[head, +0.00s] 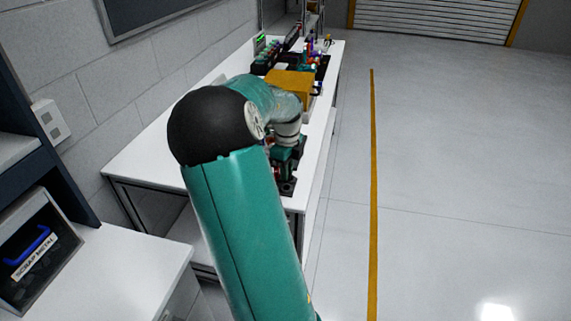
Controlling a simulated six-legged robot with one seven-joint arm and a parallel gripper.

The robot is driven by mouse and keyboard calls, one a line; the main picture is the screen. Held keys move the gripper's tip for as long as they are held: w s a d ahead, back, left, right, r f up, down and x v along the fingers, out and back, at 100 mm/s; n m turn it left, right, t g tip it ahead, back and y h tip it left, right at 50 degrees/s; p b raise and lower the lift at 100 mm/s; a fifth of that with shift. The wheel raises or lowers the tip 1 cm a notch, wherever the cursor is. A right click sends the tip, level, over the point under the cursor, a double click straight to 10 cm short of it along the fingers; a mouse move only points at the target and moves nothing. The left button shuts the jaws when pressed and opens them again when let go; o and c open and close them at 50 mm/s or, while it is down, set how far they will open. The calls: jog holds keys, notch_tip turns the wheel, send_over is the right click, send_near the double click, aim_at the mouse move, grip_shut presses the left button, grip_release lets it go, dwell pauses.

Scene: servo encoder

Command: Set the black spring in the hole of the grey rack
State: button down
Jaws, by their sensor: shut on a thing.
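My teal arm with a black joint reaches over the white workbench, and its pale wrist points down at the near end of the bench. My gripper (287,148) is below the wrist, small and dark, mixed in with teal and dark parts there. I cannot make out its fingers or what is between them. I cannot pick out the black spring. I cannot tell the grey rack with its hole from the other parts on the bench.
The white workbench (150,155) runs away along the wall. An orange-yellow box (291,84) stands beyond the wrist, with several small coloured items behind it. A scrap metal bin (35,252) is on a white table at lower left. Open floor lies right, with a yellow line (374,190).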

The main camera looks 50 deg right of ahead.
jog(key=shift+w+f, duration=0.1)
jog(key=shift+f, duration=0.8)
jog(key=shift+w+f, duration=0.1)
jog(key=shift+w, duration=0.1)
jog(key=shift+s+f, duration=0.15)
jog(key=shift+f, duration=0.8)
jog(key=c, duration=1.3)
grip_release()
jog(key=shift+r, duration=0.15)
